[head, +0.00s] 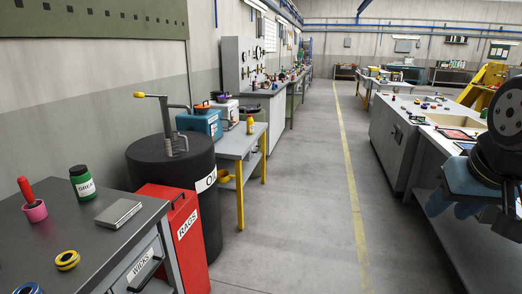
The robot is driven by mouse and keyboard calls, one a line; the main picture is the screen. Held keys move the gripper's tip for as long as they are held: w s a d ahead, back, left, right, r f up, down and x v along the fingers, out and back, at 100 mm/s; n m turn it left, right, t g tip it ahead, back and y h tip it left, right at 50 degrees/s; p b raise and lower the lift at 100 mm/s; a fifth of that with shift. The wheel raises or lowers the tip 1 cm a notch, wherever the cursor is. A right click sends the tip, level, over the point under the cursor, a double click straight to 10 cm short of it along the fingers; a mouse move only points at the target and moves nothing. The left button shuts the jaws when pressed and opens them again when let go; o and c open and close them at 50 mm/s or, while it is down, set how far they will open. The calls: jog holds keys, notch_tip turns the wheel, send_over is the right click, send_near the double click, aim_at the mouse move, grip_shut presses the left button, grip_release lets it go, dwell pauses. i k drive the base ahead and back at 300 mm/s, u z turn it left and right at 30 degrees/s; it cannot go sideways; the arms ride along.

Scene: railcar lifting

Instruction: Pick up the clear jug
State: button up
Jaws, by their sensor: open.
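I cannot make out a clear jug anywhere in the head view. Part of my arm (502,125) shows at the right edge, dark and rounded, in front of the right-hand bench. My gripper's fingers do not show in this view.
Benches line both sides. The aisle floor (300,200) is clear.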

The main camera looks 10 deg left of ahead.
aim_at(172, 139)
jog(key=u, duration=0.2)
jog(key=i, duration=1.1)
jog(key=u, duration=0.55)
jog(key=i, duration=1.25)
jog(key=u, duration=0.55)
jog(key=i, duration=0.8)
jog(key=z, duration=0.05)
